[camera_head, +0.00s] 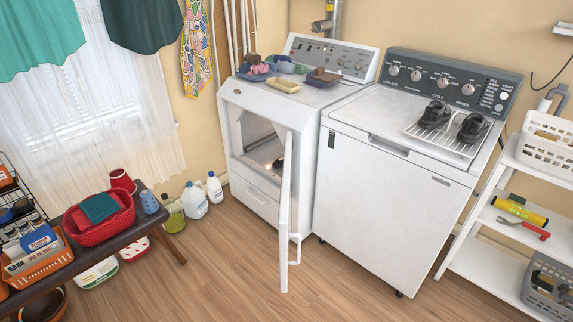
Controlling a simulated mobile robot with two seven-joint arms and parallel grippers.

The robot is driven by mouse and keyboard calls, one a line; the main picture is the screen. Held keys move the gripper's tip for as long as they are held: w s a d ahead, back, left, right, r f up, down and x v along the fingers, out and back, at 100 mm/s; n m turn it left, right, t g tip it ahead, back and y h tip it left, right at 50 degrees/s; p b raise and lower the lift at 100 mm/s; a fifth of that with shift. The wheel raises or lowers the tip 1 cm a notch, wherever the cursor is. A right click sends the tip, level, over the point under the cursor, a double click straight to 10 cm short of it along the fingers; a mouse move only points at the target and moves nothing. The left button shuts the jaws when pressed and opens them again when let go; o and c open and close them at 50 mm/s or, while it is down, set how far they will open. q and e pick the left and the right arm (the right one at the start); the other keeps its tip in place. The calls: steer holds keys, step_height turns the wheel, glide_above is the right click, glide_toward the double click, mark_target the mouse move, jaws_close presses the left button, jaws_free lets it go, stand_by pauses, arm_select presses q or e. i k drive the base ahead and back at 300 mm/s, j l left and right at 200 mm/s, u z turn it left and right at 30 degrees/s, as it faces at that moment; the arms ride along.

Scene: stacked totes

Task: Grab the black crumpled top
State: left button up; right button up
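I cannot make out a black crumpled top for certain. A small dark item (277,163) with an orange patch lies inside the open white dryer (233,101), partly hidden by its door (291,215). Two black lumpy items (435,114) sit on a wire rack on the white washer (350,165); they look like shoes. A very dark garment (143,22) hangs at the top left, smooth rather than crumpled. A dark item (543,281) shows in the grey basket at the lower right. Neither gripper is in view.
The dryer door stands open into the floor space. A low bench (120,230) with baskets is at the left, with bottles (194,201) beside it. A white shelf (490,258) stands at the right. The wood floor (235,280) in front is clear.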

mark_target(278, 164)
steer(key=z, duration=2.05)
steer(key=j, duration=2.2)
steer(key=i+j, duration=0.15)
steer(key=j, duration=2.05)
